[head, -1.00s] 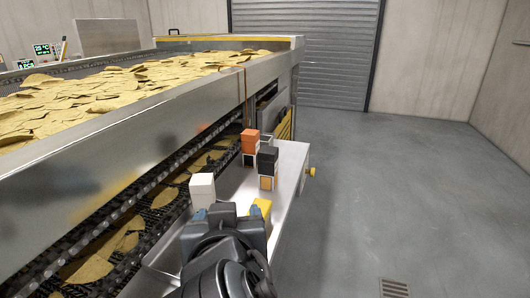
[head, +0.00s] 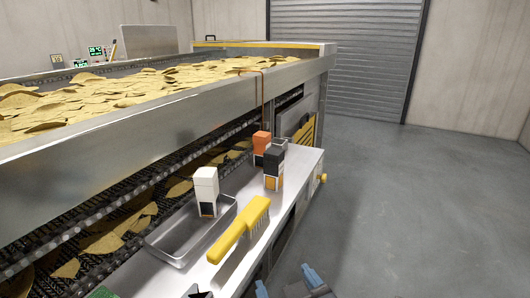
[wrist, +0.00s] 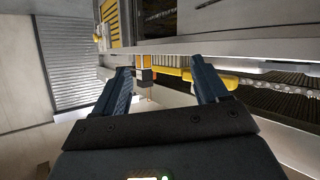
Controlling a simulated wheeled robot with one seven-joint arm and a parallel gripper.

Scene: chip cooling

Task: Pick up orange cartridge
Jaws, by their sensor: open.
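The orange cartridge (head: 261,143) stands upright at the far end of the metal side shelf in the head view, its lower part dark. A black-topped cartridge (head: 273,167) stands just in front of it, to its right. My gripper (head: 288,283) is at the bottom edge of the head view, well short of the orange cartridge and off the shelf's right side. In the wrist view my gripper (wrist: 160,72) is open, with nothing between the fingers. Small orange and dark blocks show beyond the fingertips there, too small to tell apart surely.
A white-topped cartridge (head: 206,188) stands in a shallow metal tray (head: 160,238). A yellow brush (head: 240,229) lies beside it on the shelf (head: 290,208). The chip conveyor (head: 150,115) walls off the left. Open grey floor (head: 400,200) lies to the right.

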